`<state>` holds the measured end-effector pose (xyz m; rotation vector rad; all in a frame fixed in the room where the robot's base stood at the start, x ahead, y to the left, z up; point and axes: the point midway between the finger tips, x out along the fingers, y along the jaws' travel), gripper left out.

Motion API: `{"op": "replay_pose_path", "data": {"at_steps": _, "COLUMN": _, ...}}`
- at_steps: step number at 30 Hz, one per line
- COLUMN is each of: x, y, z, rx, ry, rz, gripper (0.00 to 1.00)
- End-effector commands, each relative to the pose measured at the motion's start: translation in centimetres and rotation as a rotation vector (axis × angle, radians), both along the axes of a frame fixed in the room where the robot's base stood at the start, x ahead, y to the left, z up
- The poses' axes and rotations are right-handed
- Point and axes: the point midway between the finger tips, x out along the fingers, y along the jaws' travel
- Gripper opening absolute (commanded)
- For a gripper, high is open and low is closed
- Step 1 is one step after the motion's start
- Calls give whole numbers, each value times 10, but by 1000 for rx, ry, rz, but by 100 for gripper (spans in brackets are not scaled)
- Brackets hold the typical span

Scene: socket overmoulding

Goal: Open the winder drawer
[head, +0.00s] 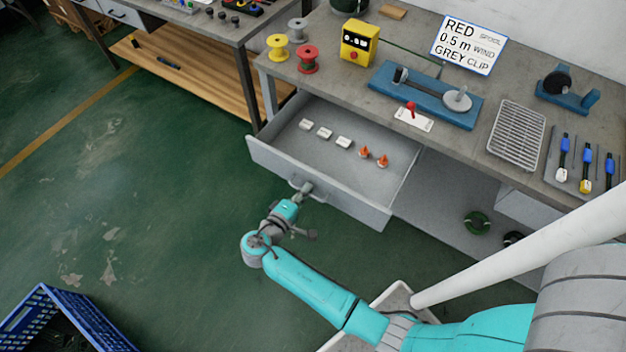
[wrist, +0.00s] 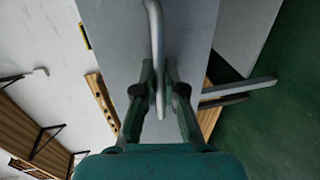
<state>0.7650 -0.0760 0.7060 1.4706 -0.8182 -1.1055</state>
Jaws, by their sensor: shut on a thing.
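The winder drawer (head: 400,205) is a grey drawer under the workbench, pulled well out, with its inside showing in the head view. My gripper (head: 305,190) is at the drawer's front, shut on the drawer handle (head: 317,197). In the wrist view the handle (wrist: 155,40) is a pale curved bar that runs down between my two gripper fingers (wrist: 160,95). The drawer front (wrist: 115,45) fills the upper middle of that view. Inside the drawer lie several small white pieces (head: 324,133) and two orange-topped pieces (head: 382,161).
On the bench (head: 335,75) stand a blue winding fixture (head: 425,95), a yellow box (head: 358,42), spools (head: 308,60), a wire rack (head: 517,132) and a sign (head: 467,43). A blue crate (head: 60,320) is on the floor at the lower left. The green floor (head: 130,190) left of my arm is clear.

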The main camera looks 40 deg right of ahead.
Motion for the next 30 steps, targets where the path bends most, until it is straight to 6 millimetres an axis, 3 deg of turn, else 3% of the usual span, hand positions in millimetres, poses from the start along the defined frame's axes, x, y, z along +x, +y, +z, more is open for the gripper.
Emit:
{"op": "replay_pose_path", "data": {"at_steps": 16, "x": -4, "y": 10, "z": -1, "rx": 2, "ry": 2, "rz": 0, "gripper": 0}}
{"op": "replay_pose_path", "data": {"at_steps": 18, "x": -4, "y": 10, "z": -1, "rx": 2, "ry": 2, "rz": 0, "gripper": 21}}
{"op": "replay_pose_path", "data": {"at_steps": 20, "x": -4, "y": 10, "z": -1, "rx": 1, "ry": 1, "rz": 0, "gripper": 35}}
{"op": "replay_pose_path", "data": {"at_steps": 30, "x": -4, "y": 12, "z": 0, "rx": 1, "ry": 0, "rz": 1, "gripper": 35}}
